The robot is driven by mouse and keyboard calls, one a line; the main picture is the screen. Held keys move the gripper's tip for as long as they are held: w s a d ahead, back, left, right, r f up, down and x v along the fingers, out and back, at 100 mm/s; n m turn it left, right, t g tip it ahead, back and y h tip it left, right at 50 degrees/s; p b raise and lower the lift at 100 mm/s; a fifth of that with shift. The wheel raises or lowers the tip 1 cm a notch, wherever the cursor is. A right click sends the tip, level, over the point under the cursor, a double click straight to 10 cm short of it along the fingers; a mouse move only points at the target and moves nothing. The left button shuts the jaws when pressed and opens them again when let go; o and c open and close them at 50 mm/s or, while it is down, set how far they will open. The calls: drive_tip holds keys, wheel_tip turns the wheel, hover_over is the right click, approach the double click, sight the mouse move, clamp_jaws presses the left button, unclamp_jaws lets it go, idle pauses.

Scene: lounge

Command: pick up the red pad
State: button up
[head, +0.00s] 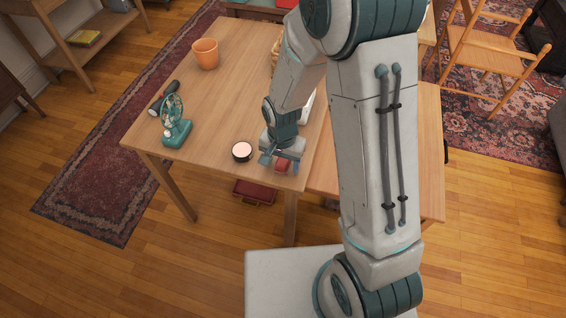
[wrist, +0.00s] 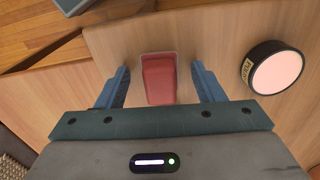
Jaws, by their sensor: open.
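The red pad (wrist: 159,80) lies on the wooden table near its edge, on or in a thin clear piece that shows around its far end. It also shows in the head view (head: 282,166), partly covered by my gripper. My gripper (wrist: 160,78) is open, with one blue finger on each side of the pad and a gap to both. In the head view my gripper (head: 272,163) is low over the table's near edge. Whether the fingertips touch the table I cannot tell.
A round black tin with a pale pink top (wrist: 272,68) stands close to the right finger in the wrist view. On the table (head: 224,107) are also a teal fan (head: 174,122), a dark flashlight (head: 164,96) and an orange pot (head: 206,54). The table's middle is clear.

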drive_tip(key=c, duration=1.1)
drive_tip(key=shift+o, duration=0.2)
drive_tip(key=shift+r, duration=0.1)
drive_tip(key=shift+r, duration=0.5)
drive_tip(key=r, duration=0.2)
drive_tip(key=d+r, duration=0.1)
drive_tip(key=shift+w+r, duration=0.3)
drive_tip(key=w+d+r, duration=0.5)
drive_tip(key=d+r, duration=0.1)
drive_tip(key=d, duration=0.3)
drive_tip(key=shift+w+d+r, duration=0.1)
